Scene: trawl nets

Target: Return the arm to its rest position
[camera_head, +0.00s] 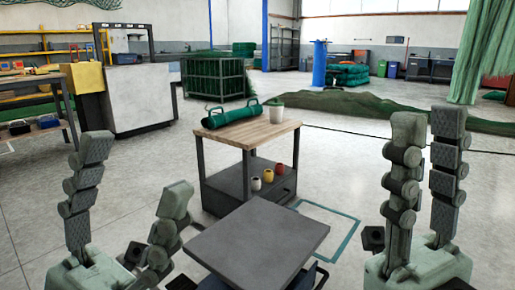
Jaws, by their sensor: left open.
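My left gripper (134,172) is at the lower left of the head view, with its jointed fingers spread and nothing visible between them. My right gripper (428,122) is at the lower right. Its two visible fingers point up, side by side with a narrow gap; I see nothing held, and its opening is unclear. Both grippers are in front of the wooden-topped cart (250,135) and to either side of it, apart from it in the picture. Most of both arms is out of view.
A green roll (231,117) and a pale pot (276,112) stand on the cart, with small cups (267,175) on its lower shelf. A dark square top (258,240) lies low between the grippers. A workbench (30,125) is at left. Floor at the right is clear up to the net heap (400,113).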

